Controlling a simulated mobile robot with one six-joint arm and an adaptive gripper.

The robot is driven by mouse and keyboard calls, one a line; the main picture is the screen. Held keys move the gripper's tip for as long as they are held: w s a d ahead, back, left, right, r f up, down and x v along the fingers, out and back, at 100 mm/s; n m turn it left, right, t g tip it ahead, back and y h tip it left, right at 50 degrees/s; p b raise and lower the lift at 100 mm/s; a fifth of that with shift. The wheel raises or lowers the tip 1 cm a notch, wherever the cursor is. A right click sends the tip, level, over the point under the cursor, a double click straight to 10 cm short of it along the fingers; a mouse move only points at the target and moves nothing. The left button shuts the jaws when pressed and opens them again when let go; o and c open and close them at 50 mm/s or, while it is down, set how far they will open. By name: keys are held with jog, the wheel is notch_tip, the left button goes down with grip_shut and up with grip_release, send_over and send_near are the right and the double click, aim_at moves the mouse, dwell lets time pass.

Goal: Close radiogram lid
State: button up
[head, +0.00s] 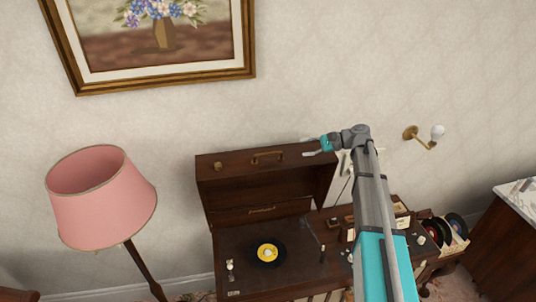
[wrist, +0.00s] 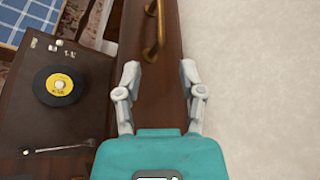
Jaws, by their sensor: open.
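The radiogram (head: 230,245) is a dark wooden cabinet against the wall, with a turntable carrying a black record with a yellow label (head: 267,253). Its lid (head: 250,187) stands open and upright at the back, with a brass handle (head: 267,155) on its top edge. My gripper (head: 312,148) is at the right end of that top edge. In the wrist view my gripper (wrist: 158,73) is open, with the lid's edge (wrist: 158,95) below and between its fingers and the brass handle (wrist: 154,35) just ahead. Contact with the lid cannot be told.
A pink lamp (head: 100,200) stands to the left of the radiogram. A framed painting (head: 150,40) and a wall light (head: 425,137) are on the wall behind. Records in a rack (head: 445,232) and a marble-topped cabinet (head: 510,230) stand to the right.

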aim_at(273, 153)
jog(key=b+x, duration=0.3)
jog(key=x, duration=1)
jog(key=shift+a+f+b, duration=0.1)
jog(key=shift+a+b, duration=0.25)
jog(key=shift+b, duration=0.05)
jog(key=shift+c, duration=0.2)
grip_shut()
